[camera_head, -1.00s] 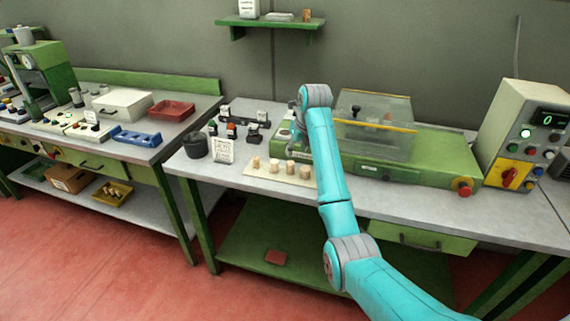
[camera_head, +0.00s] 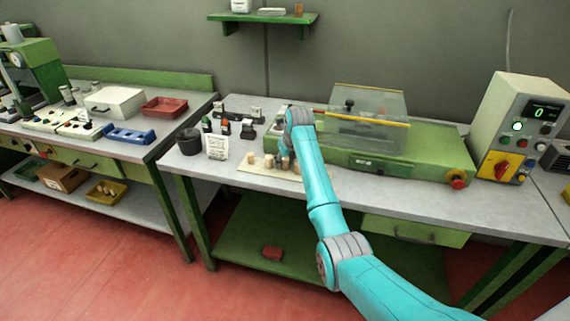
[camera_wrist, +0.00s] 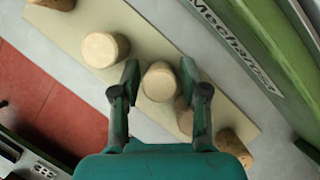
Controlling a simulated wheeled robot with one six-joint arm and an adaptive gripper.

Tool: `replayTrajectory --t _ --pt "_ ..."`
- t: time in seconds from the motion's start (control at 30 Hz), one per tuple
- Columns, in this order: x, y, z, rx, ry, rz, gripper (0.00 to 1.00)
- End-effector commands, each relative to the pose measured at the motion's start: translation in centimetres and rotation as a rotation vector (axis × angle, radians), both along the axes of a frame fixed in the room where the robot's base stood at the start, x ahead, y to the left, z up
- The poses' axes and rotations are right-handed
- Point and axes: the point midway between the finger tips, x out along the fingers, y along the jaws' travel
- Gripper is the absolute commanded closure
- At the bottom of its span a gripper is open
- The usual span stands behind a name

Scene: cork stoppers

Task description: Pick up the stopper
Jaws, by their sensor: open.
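Several pale cork stoppers stand on a beige board (camera_head: 252,169) on the grey bench; one of them (camera_head: 268,160) shows clearly left of my arm. In the wrist view, my gripper (camera_wrist: 160,72) is open, with one finger on either side of a round-topped stopper (camera_wrist: 160,82). Small gaps show between the fingers and this stopper. A larger-looking stopper (camera_wrist: 103,48) stands to the left. Another stopper (camera_wrist: 184,117) is partly hidden behind the right finger, and a darker one (camera_wrist: 232,145) is at lower right. My arm hides much of the gripper area in the head view.
A green machine with a clear cover (camera_head: 368,122) stands close behind the board. A control box (camera_head: 518,128) is at the right. Bare bench lies in front of the board.

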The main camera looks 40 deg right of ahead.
Motion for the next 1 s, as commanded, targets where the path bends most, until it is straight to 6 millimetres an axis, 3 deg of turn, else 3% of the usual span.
replayTrajectory --t 0.13,0.23,0.27,0.67,1.0 --pt "0.0 0.0 0.0 0.0 0.0 0.0 0.56" --pt "0.0 0.0 0.0 0.0 0.0 0.0 0.81" --pt "0.0 0.0 0.0 0.0 0.0 0.0 0.82" --pt "0.0 0.0 0.5 0.0 -0.002 0.0 0.82" --pt "0.1 0.0 6.1 0.0 -0.003 0.0 0.82"
